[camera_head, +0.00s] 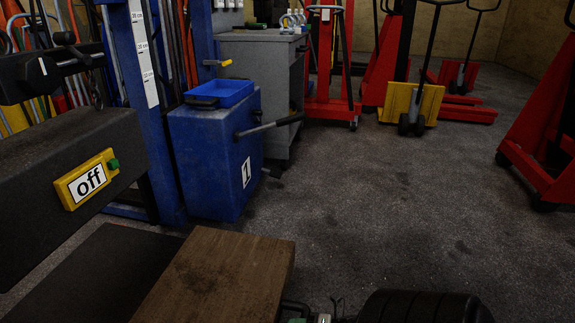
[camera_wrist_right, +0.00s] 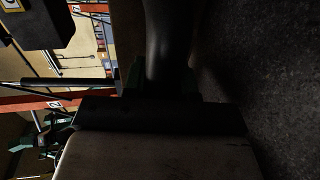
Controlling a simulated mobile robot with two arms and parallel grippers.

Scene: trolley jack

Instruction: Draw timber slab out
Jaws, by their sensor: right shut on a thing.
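The timber slab (camera_head: 222,275) is a thick brown wooden board at the bottom centre of the head view, its near end cut off by the frame. My right gripper (camera_head: 312,314) is at the slab's right side, mostly below the frame. In the right wrist view, a pale face of the slab (camera_wrist_right: 155,158) fills the bottom, with a dark band along its edge. The right gripper (camera_wrist_right: 165,85) is shut at that edge; its exact contact is dark and hidden. My left gripper is not in view.
A dark flat plate (camera_head: 95,270) lies left of the slab, below a dark block with a yellow "off" plate (camera_head: 87,179). A blue cabinet (camera_head: 215,150) marked 1 stands behind, its lever (camera_head: 268,125) jutting right. Red trolleys line the back. Grey floor (camera_head: 400,220) is clear to the right.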

